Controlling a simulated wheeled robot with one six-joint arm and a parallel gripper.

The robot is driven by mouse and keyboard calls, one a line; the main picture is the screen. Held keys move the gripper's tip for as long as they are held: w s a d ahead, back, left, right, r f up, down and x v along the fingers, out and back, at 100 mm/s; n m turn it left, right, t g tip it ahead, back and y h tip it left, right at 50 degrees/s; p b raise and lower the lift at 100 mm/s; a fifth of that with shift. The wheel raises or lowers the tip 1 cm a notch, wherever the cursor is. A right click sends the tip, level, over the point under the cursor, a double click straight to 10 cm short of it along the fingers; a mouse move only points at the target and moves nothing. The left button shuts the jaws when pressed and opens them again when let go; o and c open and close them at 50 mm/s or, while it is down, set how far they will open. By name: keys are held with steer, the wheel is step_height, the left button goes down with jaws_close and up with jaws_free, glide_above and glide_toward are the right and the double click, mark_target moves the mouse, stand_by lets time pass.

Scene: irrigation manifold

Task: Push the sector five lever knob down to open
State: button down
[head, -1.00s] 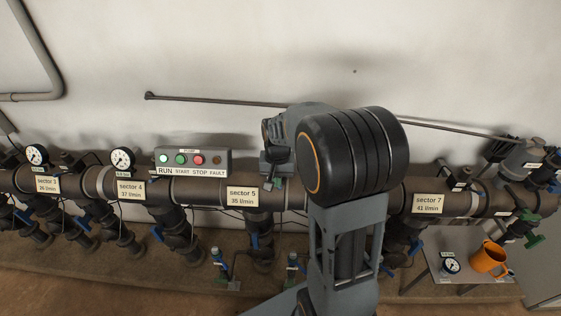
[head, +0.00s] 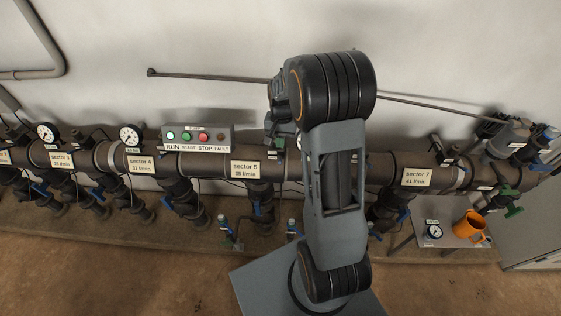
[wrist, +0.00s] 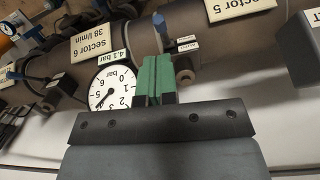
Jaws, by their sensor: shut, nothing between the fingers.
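The sector 5 label (head: 245,169) sits on the dark main pipe in the head view. It also shows upside down at the top right of the wrist view (wrist: 243,6). My gripper (wrist: 153,68) has green fingers pressed together and empty, in front of the pipe between the sector 6 and sector 5 labels. A blue-topped part (wrist: 160,24) shows just beyond the fingertips. My arm hides much of the pipe right of sector 5 in the head view.
A round gauge (wrist: 112,88) is close beside the fingers. A control box (head: 197,138) with lit buttons stands above the pipe. The wall above is mostly clear.

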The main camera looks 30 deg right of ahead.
mark_target(281, 162)
steer(key=shift+s+a+f+b, duration=0.15)
steer(key=shift+f+b, duration=1.05)
steer(key=shift+f, duration=0.55)
steer(key=shift+s+a+f+b, duration=0.1)
steer(key=shift+s+f+b, duration=0.05)
steer(key=shift+f+b, duration=1.3)
steer(key=shift+f, duration=0.3)
step_height(281, 162, down, 4)
steer(key=b, duration=0.3)
steer(key=shift+f, duration=0.15)
steer(key=shift+d+r, duration=0.1)
steer(key=shift+r, duration=0.1)
steer(key=shift+w+d+r+p, duration=0.25)
steer(key=shift+w+d+p, duration=0.15)
steer(key=shift+w, duration=0.1)
steer(key=shift+w+d+r+p, duration=0.25)
steer(key=shift+w+d, duration=0.15)
steer(key=shift+w, duration=0.3)
steer(key=shift+r, duration=0.1)
